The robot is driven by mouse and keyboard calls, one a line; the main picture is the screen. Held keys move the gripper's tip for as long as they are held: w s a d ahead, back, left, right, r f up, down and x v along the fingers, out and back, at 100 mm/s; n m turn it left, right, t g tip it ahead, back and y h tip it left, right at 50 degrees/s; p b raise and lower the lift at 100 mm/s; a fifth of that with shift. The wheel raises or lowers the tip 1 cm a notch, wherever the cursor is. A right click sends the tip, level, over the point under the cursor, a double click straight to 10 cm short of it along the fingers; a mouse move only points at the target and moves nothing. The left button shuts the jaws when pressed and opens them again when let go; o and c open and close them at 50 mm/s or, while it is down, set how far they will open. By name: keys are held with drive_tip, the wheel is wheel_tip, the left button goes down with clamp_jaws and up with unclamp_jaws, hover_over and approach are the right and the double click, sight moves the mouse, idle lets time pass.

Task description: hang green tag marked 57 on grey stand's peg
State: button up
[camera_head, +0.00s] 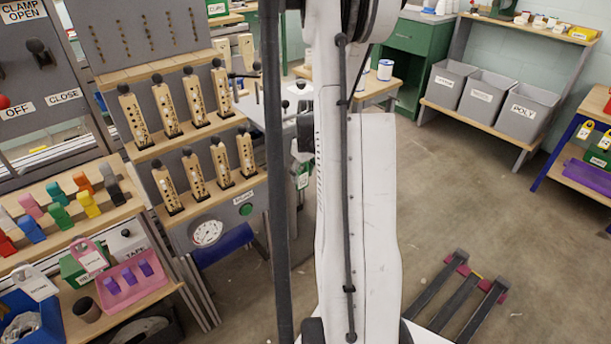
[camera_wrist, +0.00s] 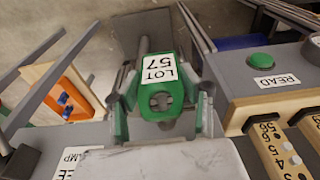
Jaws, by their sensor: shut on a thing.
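In the wrist view my gripper (camera_wrist: 162,98) is shut on the green tag (camera_wrist: 160,70), one finger on each side. The tag's white label reads LOT 57 and faces the camera, and a hole shows in its lower part. A grey rod (camera_wrist: 143,47) shows just beyond the tag, in front of a grey panel (camera_wrist: 165,22). I cannot tell whether this rod is the stand's peg, or whether the tag touches it. In the head view a small green and white piece (camera_head: 303,178), probably the tag, shows beside my arm, which hides most of that spot.
A panel with a green button (camera_wrist: 260,60) and READ label stands close on the right in the wrist view. An orange-edged frame (camera_wrist: 70,92) is at left.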

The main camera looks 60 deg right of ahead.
drive_tip(key=w, duration=0.2)
drive_tip(key=d, duration=0.1)
drive_tip(key=shift+w+f+b, duration=0.3)
drive_tip(key=shift+w+f, duration=0.1)
